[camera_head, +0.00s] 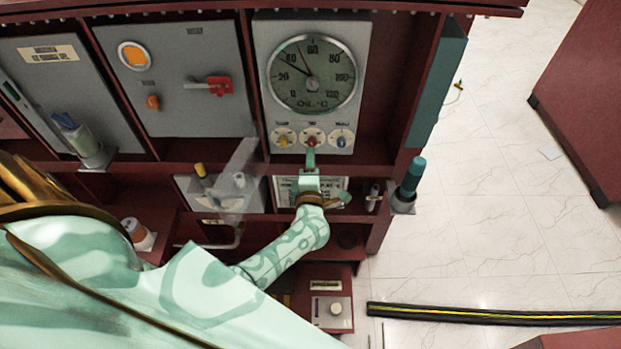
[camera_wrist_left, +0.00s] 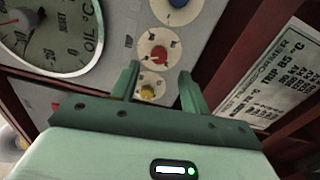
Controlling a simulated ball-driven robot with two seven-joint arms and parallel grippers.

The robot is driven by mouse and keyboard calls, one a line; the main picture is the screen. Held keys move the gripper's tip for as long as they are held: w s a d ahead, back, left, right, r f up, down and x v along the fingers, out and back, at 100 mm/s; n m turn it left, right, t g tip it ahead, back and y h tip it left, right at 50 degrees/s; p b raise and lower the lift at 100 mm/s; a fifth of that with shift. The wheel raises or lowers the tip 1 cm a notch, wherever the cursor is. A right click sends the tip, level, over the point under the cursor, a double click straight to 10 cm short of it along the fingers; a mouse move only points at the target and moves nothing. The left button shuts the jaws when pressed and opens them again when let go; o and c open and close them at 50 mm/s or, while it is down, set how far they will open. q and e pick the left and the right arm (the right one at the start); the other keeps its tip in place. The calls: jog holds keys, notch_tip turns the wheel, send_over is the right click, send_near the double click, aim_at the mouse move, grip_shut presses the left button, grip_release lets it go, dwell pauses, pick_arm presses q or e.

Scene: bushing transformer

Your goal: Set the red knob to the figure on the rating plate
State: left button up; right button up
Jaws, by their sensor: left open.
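The red knob (camera_head: 311,140) is the middle one of three small knobs under the round oil gauge (camera_head: 313,75). In the left wrist view the red knob (camera_wrist_left: 158,54) sits on a white dial just beyond my fingertips; its exact setting is too small to read. The rating plate (camera_head: 335,184) is partly hidden behind my left gripper in the head view. My right gripper is out of view.
A yellow knob (camera_head: 283,138) and a blue knob (camera_head: 341,139) flank the red one closely. A red switch handle (camera_head: 218,86) is on the panel to the left. A teal-capped post (camera_head: 412,175) stands at the right edge. Open floor (camera_head: 490,180) lies right.

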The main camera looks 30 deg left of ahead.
pick_arm(q)
jog(key=p+v, duration=0.1)
jog(key=v, duration=0.9)
jog(key=shift+s+d+p, duration=0.25)
jog(key=shift+s+p, duration=0.05)
jog(key=shift+p, duration=0.05)
